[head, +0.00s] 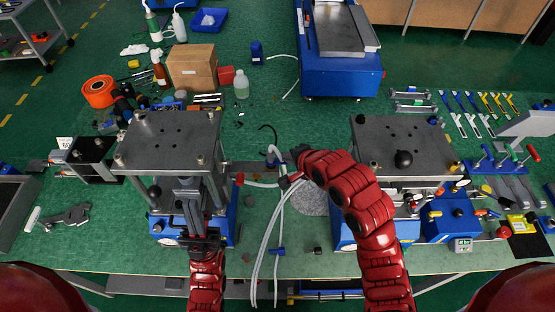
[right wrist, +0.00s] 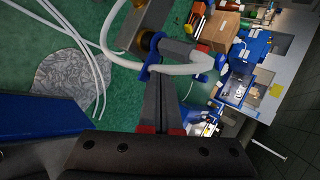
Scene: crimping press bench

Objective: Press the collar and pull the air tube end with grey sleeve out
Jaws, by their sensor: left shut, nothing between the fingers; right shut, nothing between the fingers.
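A white air tube (right wrist: 110,35) loops close to my right gripper in the right wrist view. A blue ring-like part, perhaps the collar (right wrist: 152,58), sits beside a brass-coloured fitting (right wrist: 128,36), by the fingertips. My right gripper (right wrist: 163,80) is shut and empty; whether it touches the blue part I cannot tell. In the head view, it is at the tubes (head: 268,222) between the two presses, its tips partly hidden. My left gripper (head: 188,190) is shut and empty, over the front of the left press (head: 168,140).
The right press (head: 400,145) stands right of the tubes. A blue clip-like part (head: 277,251) is on the hanging tubes. A cardboard box (head: 192,68), bottles and an orange reel (head: 98,91) stand at the back left. Tools lie at the right. Green mat behind the tubes is fairly clear.

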